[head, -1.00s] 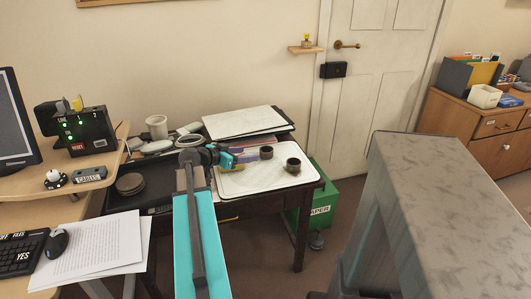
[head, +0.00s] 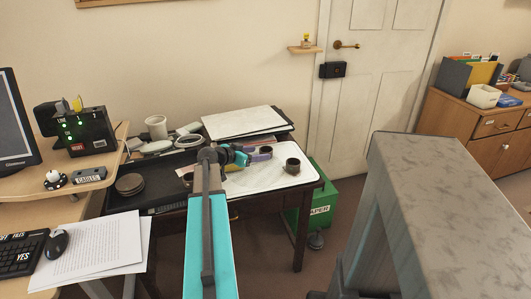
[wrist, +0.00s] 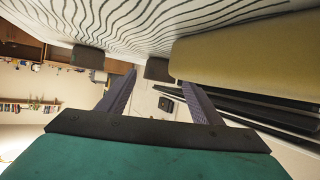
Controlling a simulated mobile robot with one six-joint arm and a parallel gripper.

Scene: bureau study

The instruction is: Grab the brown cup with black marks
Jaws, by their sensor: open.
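Two small dark brown cups stand upright on the white tray (head: 255,185). The back cup (head: 266,150) is partly hidden by my gripper (head: 261,155); the front cup (head: 293,165) stands to its right, clear of the fingers. No black marks can be made out on either at this size. In the wrist view my gripper (wrist: 158,92) is open and empty, its purple fingers spread. One cup (wrist: 158,68) shows beyond and between the fingers; the other cup (wrist: 87,56) is off to the left.
A stack with a marbled white top (head: 240,122) lies behind the tray. A beige block (wrist: 240,60) fills the wrist view's right side, close to the fingers. A white mug (head: 156,127) and round rings stand left. A green box (head: 320,195) is below the table's right edge.

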